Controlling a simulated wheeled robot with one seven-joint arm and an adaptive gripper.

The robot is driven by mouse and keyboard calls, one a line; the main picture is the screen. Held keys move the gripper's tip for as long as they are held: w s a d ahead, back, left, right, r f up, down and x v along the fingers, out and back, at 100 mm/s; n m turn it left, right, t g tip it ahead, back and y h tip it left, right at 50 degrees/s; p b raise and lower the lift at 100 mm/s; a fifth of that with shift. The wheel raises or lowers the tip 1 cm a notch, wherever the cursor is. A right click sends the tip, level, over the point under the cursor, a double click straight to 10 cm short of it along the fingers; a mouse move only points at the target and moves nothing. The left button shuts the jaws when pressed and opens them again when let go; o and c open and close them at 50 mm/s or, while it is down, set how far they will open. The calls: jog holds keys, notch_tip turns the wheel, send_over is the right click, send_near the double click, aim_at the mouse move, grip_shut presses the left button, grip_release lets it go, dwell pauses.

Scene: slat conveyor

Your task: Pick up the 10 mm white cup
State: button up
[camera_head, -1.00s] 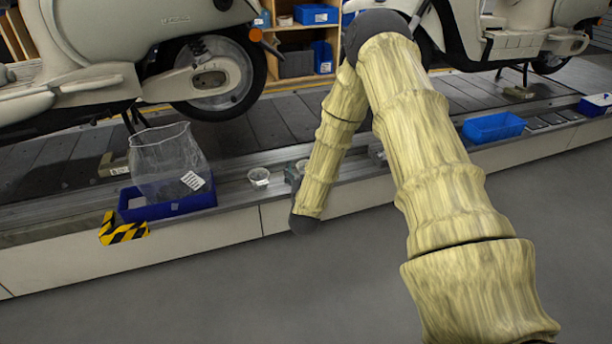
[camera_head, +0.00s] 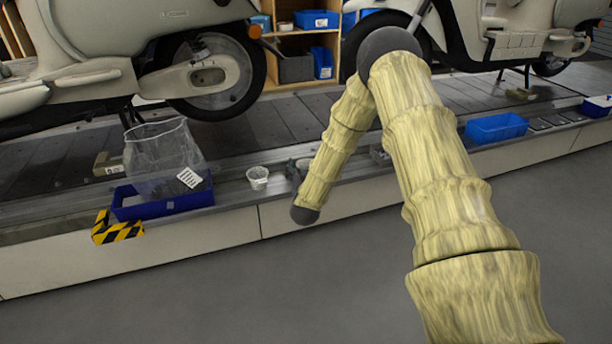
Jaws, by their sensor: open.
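A small whitish cup (camera_head: 258,178) stands upright on the metal ledge along the conveyor's front, right of the blue bin. Its size marking cannot be read. My arm reaches down from the right, with its dark lower joint in front of the ledge. A grey part that seems to be my gripper (camera_head: 294,170) shows just left of the arm link, a little right of the cup and apart from it. Most of it is hidden behind the link and its fingertips are not clear. Nothing is seen held in it.
A blue bin (camera_head: 125,211) with a clear bag (camera_head: 160,155) stands left of the cup, with black-and-yellow tape below. Another blue bin (camera_head: 496,128) is at right. Scooters (camera_head: 210,80) stand on the slat conveyor behind. The grey floor in front is clear.

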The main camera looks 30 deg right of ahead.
jog(key=c, duration=1)
jog(key=shift+c, duration=0.2)
jog(key=shift+r, duration=0.2)
